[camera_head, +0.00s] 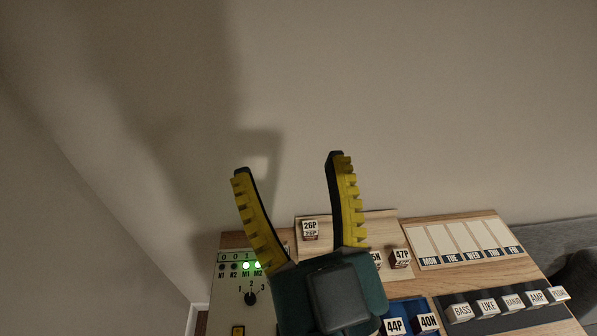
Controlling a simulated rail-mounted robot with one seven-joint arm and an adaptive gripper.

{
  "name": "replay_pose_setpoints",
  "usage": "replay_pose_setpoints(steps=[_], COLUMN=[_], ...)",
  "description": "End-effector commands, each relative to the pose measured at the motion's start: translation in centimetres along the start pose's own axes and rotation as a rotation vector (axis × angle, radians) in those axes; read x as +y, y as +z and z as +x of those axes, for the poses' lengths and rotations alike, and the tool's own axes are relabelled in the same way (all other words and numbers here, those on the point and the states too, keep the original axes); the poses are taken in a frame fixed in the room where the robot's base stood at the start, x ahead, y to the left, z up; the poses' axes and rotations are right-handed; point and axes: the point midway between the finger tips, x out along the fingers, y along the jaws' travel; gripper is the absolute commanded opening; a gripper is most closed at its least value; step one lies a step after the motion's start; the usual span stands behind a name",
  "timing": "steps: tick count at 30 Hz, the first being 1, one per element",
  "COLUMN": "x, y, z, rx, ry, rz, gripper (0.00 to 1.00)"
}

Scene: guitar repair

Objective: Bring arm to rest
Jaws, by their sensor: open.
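My gripper (294,162) stands in the lower middle of the head view, its fingers pointing up and spread wide apart. The fingers are dark with ridged yellow pads, on a dark green body.
On the wooden bench are a control box (250,275) with green lights and a knob, several labelled blocks such as 26P (310,229), a weekday board (464,240) and a dark rack (440,304) of word blocks. A grey sofa (550,240) is at right. The wall above is bare.

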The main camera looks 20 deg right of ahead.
Motion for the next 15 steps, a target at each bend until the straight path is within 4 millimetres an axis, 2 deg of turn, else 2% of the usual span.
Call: replay_pose_setpoints(steps=[9, 11, 14, 15], x=[-0.1, -0.1, -0.1, -0.1], y=[-0.2, -1.2, -3.9, -5.4], z=[-0.1, 0.3, 1.4, 1.9], rx=[0.005, 0.005, 0.005, 0.005], ry=[0.0, 0.0, 0.0, 0.0], rz=[-0.014, -0.013, -0.011, -0.01], gripper=[0.74, 0.74, 0.74, 0.74])
